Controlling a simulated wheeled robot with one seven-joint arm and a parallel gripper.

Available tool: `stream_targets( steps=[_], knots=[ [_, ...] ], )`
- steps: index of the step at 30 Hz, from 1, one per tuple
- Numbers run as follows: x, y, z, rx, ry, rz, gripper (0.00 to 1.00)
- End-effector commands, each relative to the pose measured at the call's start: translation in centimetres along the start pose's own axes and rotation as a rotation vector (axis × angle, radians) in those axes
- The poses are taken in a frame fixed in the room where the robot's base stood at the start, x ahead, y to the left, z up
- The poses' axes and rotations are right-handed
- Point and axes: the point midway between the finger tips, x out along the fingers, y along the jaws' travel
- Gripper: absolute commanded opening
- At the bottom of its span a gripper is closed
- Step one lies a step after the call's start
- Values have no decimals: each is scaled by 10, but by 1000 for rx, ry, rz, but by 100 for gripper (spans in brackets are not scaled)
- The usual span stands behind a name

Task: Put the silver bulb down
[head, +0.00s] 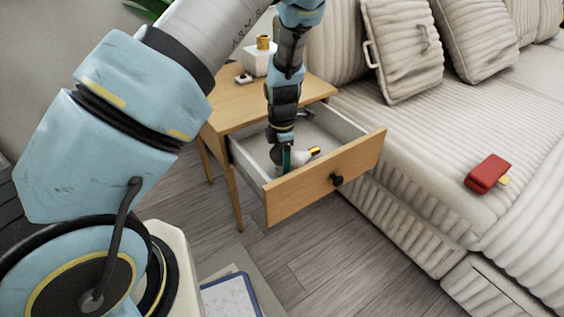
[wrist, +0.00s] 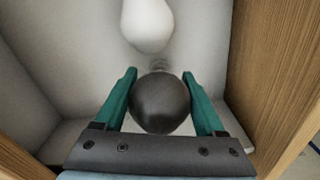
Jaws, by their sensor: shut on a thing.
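The silver bulb (wrist: 160,103), dark grey and round, sits between the green fingers of my gripper (wrist: 159,73) in the wrist view. My gripper is shut on it. In the head view, my gripper (head: 286,160) is down inside the open drawer (head: 330,174) of the wooden nightstand, near its front. The silver bulb cannot be made out clearly there. A white bulb (wrist: 148,24) lies just beyond the silver bulb in the wrist view. In the head view its gold base (head: 314,151) shows to the right of my gripper. Whether the silver bulb touches the drawer floor is unclear.
The drawer's wooden front (wrist: 270,75) and pale side walls stand close around my gripper. A white object with a gold top (head: 262,55) stands on the nightstand (head: 228,105). The sofa (head: 400,150) is at right, with a red item (head: 487,173) on it.

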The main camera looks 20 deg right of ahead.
Motion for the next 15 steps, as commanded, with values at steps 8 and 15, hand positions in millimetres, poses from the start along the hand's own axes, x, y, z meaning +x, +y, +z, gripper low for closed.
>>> stream_targets(
  steps=[8, 15],
  knots=[
    [1, 0, 0, 1, -1, 1, 18],
    [3, 0, 0, 1, -1, 1, 89]
  ],
)
